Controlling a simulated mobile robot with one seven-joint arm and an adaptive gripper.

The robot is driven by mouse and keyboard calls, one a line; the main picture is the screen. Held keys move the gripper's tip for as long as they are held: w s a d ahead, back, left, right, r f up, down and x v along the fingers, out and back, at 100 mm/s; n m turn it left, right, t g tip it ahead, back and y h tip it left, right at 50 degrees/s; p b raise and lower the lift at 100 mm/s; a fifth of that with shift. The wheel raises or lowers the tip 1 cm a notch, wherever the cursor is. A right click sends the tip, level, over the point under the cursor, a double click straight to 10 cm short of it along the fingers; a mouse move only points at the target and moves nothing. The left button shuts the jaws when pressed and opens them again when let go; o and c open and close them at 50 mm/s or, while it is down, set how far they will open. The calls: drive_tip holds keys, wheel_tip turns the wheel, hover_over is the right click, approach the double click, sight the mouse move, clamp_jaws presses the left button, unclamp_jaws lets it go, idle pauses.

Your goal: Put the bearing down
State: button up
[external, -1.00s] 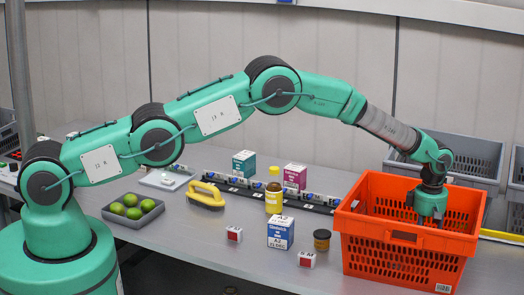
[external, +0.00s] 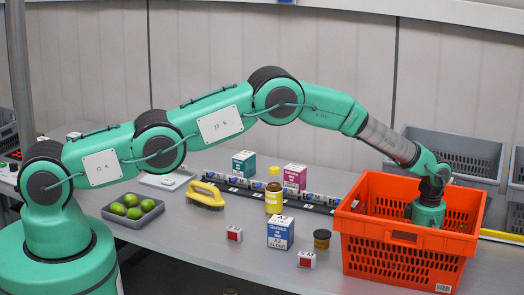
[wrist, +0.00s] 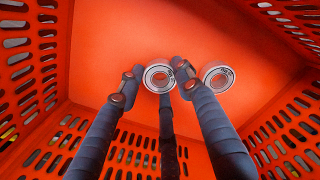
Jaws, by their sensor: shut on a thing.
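The orange tote (external: 385,262) stands at the right end of the table. My gripper (wrist: 153,84) reaches down inside it; in the external view the tote's front wall hides the fingers. In the wrist view the dark fingers are closed around a silver ring-shaped bearing (wrist: 158,77), which sits between their tips. A second, similar bearing (wrist: 219,77) is to the right, outside the fingers, against the tote floor (wrist: 240,30). I cannot tell whether the held bearing touches the floor.
The slotted tote walls (wrist: 35,60) rise around the fingers. Grey totes (external: 455,155) stand behind.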

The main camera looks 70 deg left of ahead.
drive_tip(key=o, duration=1.2)
drive_tip(key=shift+f, duration=0.1)
drive_tip(key=shift+r, duration=0.2)
wheel_tip(320, 180, up, 12)
idle(0.3)
